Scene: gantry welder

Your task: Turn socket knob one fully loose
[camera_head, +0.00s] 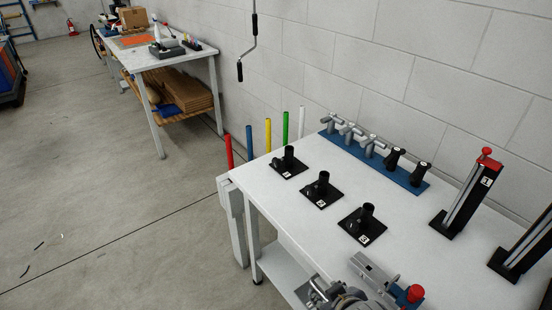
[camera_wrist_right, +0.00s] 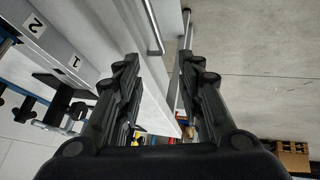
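Three black sockets stand on square black plates in a row on the white table. Socket one (camera_head: 289,159) is the farthest, at the upper left of the row. It has an upright black tube, and its dark side knob (camera_head: 277,164) is small in the picture. Socket two (camera_head: 322,186) and socket three (camera_head: 366,218) stand nearer. My right gripper (camera_wrist_right: 160,72) is open in the right wrist view, with its black fingers apart and nothing between them. I cannot clearly make it out in the head view. It is apart from socket one.
A blue rail (camera_head: 408,177) with grey and black handles lies along the wall. A red-topped post (camera_head: 465,200) and a second post (camera_head: 523,246) stand at the right. A grey metal fixture (camera_head: 373,272) is at the front. Coloured rods (camera_head: 268,134) stand past the table's left end.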

